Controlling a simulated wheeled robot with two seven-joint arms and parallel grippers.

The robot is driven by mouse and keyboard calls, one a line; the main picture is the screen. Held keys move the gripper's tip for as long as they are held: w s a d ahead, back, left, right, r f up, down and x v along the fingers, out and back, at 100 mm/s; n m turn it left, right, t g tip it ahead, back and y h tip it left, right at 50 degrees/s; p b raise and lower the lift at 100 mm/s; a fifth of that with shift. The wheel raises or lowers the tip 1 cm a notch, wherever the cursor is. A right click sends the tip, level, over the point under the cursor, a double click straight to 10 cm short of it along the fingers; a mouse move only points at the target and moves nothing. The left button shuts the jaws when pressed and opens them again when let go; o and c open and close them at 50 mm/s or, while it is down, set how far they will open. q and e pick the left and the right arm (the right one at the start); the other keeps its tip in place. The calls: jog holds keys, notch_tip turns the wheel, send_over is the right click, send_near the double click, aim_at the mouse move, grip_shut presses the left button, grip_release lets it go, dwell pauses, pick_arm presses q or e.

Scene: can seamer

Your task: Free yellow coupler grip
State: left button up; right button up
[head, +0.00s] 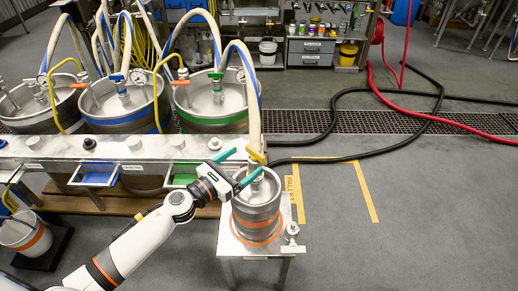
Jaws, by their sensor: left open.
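The yellow coupler grip (253,155) sits at the end of a pale hose above the small steel keg with an orange band (258,218). My left gripper (247,163) comes in from the lower left with its two teal fingers spread apart. One fingertip is to the left of the yellow grip and the other just below and right of it. The grip is near the gap between the tips; I cannot tell whether either finger touches it. The coupler under the grip is partly hidden by the gripper. My right gripper is not in view.
The keg stands on a small white table (228,240) with a metal fitting (291,236) at its corner. Behind my arm is a bench (40,150) with coloured trays, then larger kegs with blue, orange and green grips and arching hoses. Open floor lies right.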

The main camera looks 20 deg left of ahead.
aim_at(254, 155)
pick_arm(q)
jog(key=x, duration=0.7)
jog(key=shift+p, duration=0.3)
jog(key=c, duration=1)
